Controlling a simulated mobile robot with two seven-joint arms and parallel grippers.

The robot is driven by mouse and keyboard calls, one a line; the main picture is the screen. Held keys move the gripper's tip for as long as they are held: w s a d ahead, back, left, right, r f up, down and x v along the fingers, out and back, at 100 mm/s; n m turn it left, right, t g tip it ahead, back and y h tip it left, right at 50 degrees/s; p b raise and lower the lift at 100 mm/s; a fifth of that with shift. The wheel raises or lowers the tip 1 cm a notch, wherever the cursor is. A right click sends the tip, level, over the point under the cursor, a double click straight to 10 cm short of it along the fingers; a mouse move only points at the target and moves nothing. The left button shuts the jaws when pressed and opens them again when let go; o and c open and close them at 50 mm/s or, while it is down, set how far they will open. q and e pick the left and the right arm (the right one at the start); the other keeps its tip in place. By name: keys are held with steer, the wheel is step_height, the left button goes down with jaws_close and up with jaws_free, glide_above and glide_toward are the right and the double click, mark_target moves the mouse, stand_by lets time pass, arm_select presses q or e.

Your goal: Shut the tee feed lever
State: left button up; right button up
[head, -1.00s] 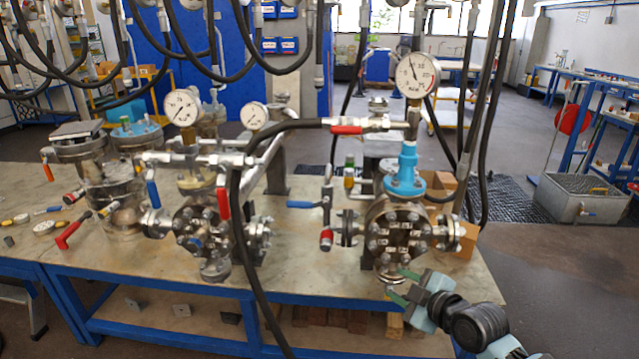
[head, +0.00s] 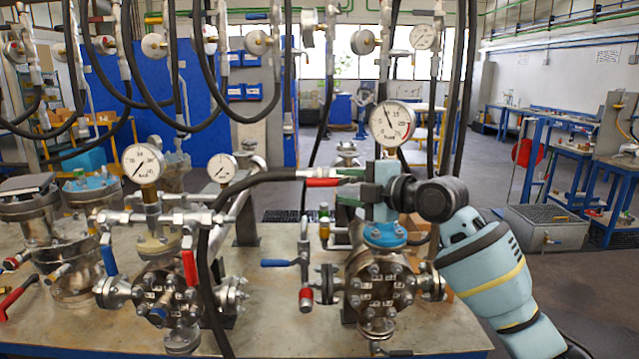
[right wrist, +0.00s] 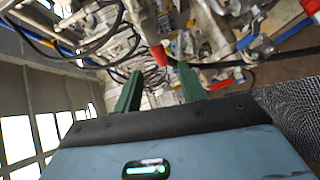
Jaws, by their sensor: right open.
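A red lever (head: 322,182), which I take for the tee feed lever, lies along the horizontal feed line between the black hose and the pipe under the right gauge. My right gripper (head: 345,187) is at the right end of this lever, its green fingers pointing left. It is open. In the right wrist view a red lever end (right wrist: 160,55) shows just beyond and between the open fingertips (right wrist: 158,74); I cannot tell whether they touch it. My gripper and forearm hide the valve body and tee. My left gripper is not in view.
The pressure gauge (head: 392,124) stands just above my right gripper, and the flanged vessel with a blue collar (head: 384,234) is below it. The black hose (head: 240,186) runs left of the lever. A blue lever (head: 279,263) sits lower left.

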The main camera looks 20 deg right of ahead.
mark_target(326, 184)
steer(key=shift+x, duration=3.75)
jaws_close()
